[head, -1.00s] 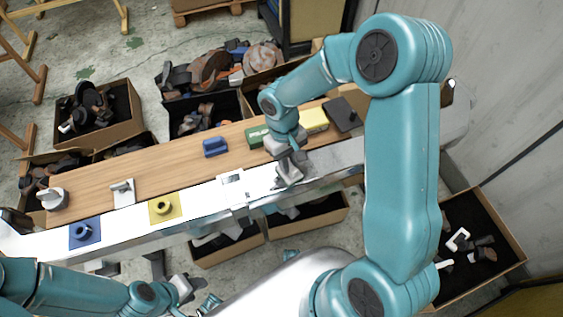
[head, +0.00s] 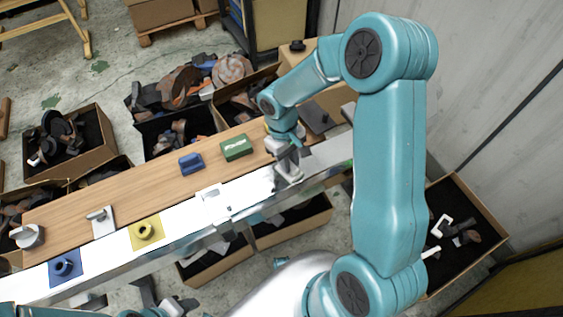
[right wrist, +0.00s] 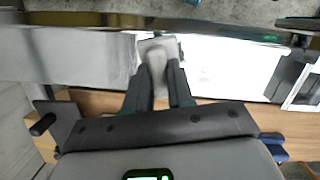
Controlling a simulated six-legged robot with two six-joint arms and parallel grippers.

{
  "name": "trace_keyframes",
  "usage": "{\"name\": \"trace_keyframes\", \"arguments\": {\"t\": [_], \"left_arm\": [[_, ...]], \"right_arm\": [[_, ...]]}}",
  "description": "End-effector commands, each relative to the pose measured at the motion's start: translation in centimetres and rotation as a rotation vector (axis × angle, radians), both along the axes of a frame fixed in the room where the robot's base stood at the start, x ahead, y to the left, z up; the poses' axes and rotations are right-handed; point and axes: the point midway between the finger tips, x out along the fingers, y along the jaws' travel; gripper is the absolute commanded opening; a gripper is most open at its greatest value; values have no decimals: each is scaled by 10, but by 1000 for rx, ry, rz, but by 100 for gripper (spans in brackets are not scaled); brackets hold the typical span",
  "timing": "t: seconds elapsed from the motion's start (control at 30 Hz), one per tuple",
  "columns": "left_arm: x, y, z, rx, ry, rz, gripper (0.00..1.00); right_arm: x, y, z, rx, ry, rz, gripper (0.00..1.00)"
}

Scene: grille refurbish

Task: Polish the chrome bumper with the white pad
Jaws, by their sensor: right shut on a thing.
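The chrome bumper (head: 330,160) runs diagonally along the front of the workbench, bright and shiny. My right gripper (head: 289,160) is over its right part, shut on the white pad (head: 290,176). In the right wrist view, the pad (right wrist: 155,50) sits between the two dark fingers (right wrist: 160,85) and lies over the bright bumper surface (right wrist: 215,70). It appears to touch the bumper. My left gripper (head: 183,304) is at the bottom edge of the head view, away from the bumper's right part; its jaw opening is unclear.
The wooden board (head: 150,185) behind the bumper holds a blue block (head: 190,163), a green box (head: 236,147) and a dark plate (head: 316,118). Blue (head: 65,268) and yellow (head: 146,232) squares with rings lie at the left. Cartons of parts (head: 465,235) surround the bench.

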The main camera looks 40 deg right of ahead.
Motion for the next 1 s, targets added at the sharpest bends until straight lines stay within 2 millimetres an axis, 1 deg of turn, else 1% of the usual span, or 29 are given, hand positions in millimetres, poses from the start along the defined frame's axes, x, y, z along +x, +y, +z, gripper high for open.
{"name": "trace_keyframes", "arguments": {"t": [0.03, 0.13, 0.23, 0.33, 0.47, 0.7, 0.87, 1.0], "left_arm": [[0, 0, 1, 0, 0, 0, 43], [0, 0, 1, 0, 0, 0, 43], [0, 0, -4, 0, 0, 0, 43], [0, 0, -3, 0, 0, 0, 43], [0, 0, -5, 0, 0, 0, 43], [0, 0, -8, 0, 0, 0, 43], [0, 0, -8, 0, 0, 0, 43], [0, 0, -9, 0, 0, 0, 43]], "right_arm": [[-1, -5, 1, 0, 0, -2, 0], [-2, -10, 0, 0, 0, -1, 0], [-3, -10, -4, 0, 0, 0, 0], [-2, -8, -3, 0, 0, 1, 0], [0, 0, -3, 2, 0, 3, 0], [5, 22, -2, 1, 0, 2, 0], [6, 26, -1, 2, 0, 2, 0], [9, 36, -1, 2, 0, 3, 0]]}}
